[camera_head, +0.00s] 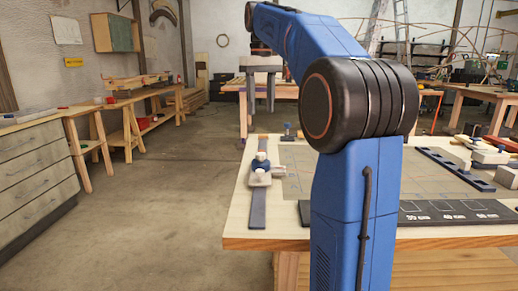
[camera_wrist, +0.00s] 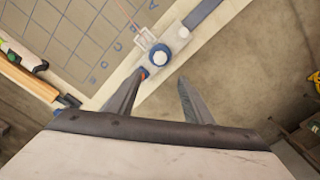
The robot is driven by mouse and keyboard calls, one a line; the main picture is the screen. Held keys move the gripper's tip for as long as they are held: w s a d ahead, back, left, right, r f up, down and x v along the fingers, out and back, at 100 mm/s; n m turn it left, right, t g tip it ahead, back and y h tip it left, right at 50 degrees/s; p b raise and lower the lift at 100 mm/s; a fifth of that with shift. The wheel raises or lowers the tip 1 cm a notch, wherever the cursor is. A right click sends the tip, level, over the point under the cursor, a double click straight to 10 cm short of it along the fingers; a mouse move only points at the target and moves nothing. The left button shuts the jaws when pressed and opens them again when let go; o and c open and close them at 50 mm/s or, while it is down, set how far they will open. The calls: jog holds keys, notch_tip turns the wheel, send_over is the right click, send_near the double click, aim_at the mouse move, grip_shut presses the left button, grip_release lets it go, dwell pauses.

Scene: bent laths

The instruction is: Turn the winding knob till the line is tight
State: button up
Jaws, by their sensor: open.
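The winding knob, blue with a white top, sits on a pale block at the left edge of the workbench (camera_head: 232,215) in the head view (camera_head: 261,166). In the wrist view the knob (camera_wrist: 159,57) lies just beyond my fingertips. A thin reddish line (camera_wrist: 128,17) runs from the small white frame beside the knob toward the top edge; I cannot tell whether it is tight. My gripper (camera_head: 261,108) points down with its fingers apart. In the wrist view its fingers (camera_wrist: 161,76) are open and empty, with the knob apart from them.
A dark strip (camera_head: 257,212) runs under the knob's block. A dark rail (camera_head: 455,169) and pale blocks lie at the bench's right. A dark marked panel (camera_head: 440,212) lies along the front. Grey drawers (camera_head: 38,178) stand at left; the floor between is clear.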

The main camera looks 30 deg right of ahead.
aim_at(261, 154)
notch_tip(261, 154, down, 15)
jog(key=shift+f, duration=0.15)
dwell(0.4)
jog(key=shift+c, duration=0.3)
jog(key=c, duration=1)
